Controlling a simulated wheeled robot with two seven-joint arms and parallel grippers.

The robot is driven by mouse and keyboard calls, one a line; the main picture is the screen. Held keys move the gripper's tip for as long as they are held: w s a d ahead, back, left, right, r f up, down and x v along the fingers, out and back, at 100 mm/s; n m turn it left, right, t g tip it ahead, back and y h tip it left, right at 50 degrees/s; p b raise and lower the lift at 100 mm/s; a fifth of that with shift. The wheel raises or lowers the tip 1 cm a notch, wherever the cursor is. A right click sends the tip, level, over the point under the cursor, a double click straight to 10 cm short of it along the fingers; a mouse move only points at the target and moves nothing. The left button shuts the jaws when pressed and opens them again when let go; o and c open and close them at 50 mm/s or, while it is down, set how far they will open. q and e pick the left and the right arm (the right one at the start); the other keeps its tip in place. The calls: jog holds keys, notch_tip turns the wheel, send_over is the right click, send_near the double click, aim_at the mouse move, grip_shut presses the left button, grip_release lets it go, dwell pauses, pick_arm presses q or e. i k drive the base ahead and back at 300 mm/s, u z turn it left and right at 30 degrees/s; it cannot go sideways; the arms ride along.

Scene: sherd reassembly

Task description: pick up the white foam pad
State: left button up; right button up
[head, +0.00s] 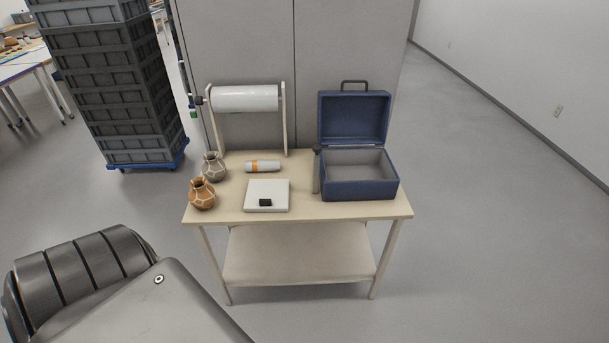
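A flat white square slab (278,187), which looks like the white foam pad, lies on the front middle of the light wooden table (318,211). A small black block (265,202) is at its front part and seems to rest on it. Neither of my grippers is in view, so I cannot see whether they are open or shut. A large dark grey part at the lower left seems to be mine.
Two jars, one brown (202,194) and one grey (214,166), stand left of the slab. A grey-white cylinder with an orange band (262,166) lies behind it. An open blue case (360,189) stands right. A white roll (245,98) hangs on a rear stand.

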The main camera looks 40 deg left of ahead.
aim_at(261, 195)
jog(key=z, duration=0.1)
jog(key=i, duration=0.95)
jog(key=u, duration=0.9)
jog(key=i, duration=0.55)
jog(key=u, duration=0.6)
